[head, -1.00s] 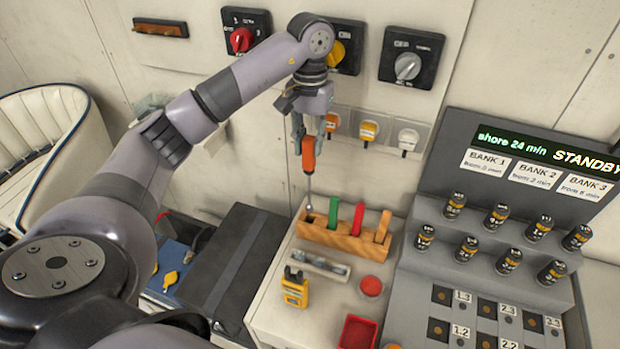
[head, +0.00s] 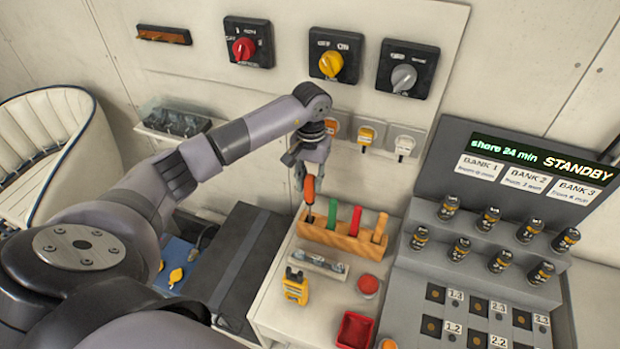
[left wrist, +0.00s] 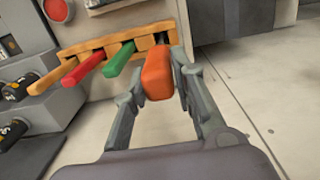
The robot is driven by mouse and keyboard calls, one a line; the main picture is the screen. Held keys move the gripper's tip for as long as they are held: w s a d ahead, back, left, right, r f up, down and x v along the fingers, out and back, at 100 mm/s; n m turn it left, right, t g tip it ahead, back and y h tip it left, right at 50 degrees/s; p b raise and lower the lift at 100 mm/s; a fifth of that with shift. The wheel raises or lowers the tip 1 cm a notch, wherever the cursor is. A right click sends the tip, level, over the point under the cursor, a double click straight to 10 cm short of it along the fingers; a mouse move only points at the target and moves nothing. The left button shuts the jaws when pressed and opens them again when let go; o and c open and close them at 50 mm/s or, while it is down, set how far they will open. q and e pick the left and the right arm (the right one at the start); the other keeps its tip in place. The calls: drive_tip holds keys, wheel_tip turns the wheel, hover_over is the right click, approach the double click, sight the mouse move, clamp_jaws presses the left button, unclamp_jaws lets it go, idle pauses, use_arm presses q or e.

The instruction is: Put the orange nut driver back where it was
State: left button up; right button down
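My left gripper (head: 308,180) points down over the left end of the wooden rack (head: 345,242). It is shut on the orange handle of the nut driver (head: 310,191); the handle also shows between the fingers in the left wrist view (left wrist: 157,76). The driver stands nearly upright, its handle above the rack and its shaft at the leftmost slot. How deep the tip sits is hidden. A green-handled tool (head: 333,214), a red-handled tool (head: 355,220) and a light-orange-handled tool (head: 380,226) stand in the rack to its right. My right gripper is not in view.
In front of the rack are a metal holder (head: 318,263), a yellow meter (head: 295,287), a red round lid (head: 368,285) and a red tray (head: 355,330). The grey battery console (head: 480,275) stands right. Wall switches (head: 331,63) and sockets are behind.

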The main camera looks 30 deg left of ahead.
use_arm(q)
drive_tip(key=o, duration=0.4)
drive_tip(key=shift+c, duration=0.2)
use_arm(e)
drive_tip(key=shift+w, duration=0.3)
use_arm(q)
drive_tip(key=shift+w+r+b, duration=0.15)
drive_tip(key=shift+r+b, duration=0.3)
drive_tip(key=shift+r, duration=0.05)
drive_tip(key=r+b, duration=0.1)
drive_tip(key=r, duration=0.2)
drive_tip(key=r+b, duration=0.2)
drive_tip(key=r, duration=0.2)
drive_tip(key=r+b, duration=0.1)
drive_tip(key=r, duration=0.2)
drive_tip(key=shift+w+a+r+b, duration=0.15)
drive_tip(key=shift+w+a+b, duration=0.05)
drive_tip(key=shift+w+b, duration=0.1)
drive_tip(key=shift+s+r, duration=0.1)
drive_tip(key=shift+r, duration=0.3)
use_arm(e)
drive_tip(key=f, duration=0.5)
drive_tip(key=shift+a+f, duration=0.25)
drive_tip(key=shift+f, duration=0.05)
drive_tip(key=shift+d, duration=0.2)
use_arm(q)
drive_tip(key=shift+f, duration=0.1)
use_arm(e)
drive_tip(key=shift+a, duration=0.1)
